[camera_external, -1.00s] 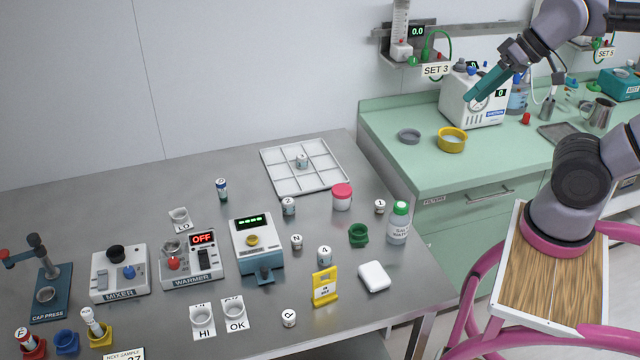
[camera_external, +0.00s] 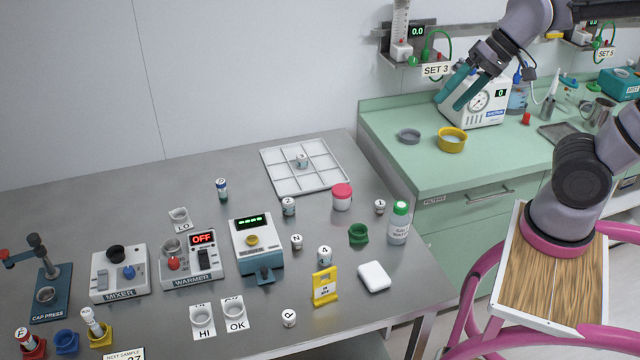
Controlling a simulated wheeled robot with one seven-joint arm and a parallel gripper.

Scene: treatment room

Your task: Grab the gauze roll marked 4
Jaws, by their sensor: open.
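The gauze roll marked 4 (camera_external: 325,255) is a small white cylinder standing upright on the steel table, just behind the yellow sign holder (camera_external: 325,287). Its 4 faces the camera. My gripper (camera_external: 455,97) has two teal fingers, is open and empty, and hangs in the air in front of the suction machine at the upper right. It is well above and to the right of the roll.
Other small marked rolls stand nearby, one marked 1 (camera_external: 380,206) and one marked N (camera_external: 296,241). A white block (camera_external: 374,277), a green cup (camera_external: 358,235) and a saline bottle (camera_external: 398,223) stand to the right. A gridded tray (camera_external: 325,181) lies behind.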

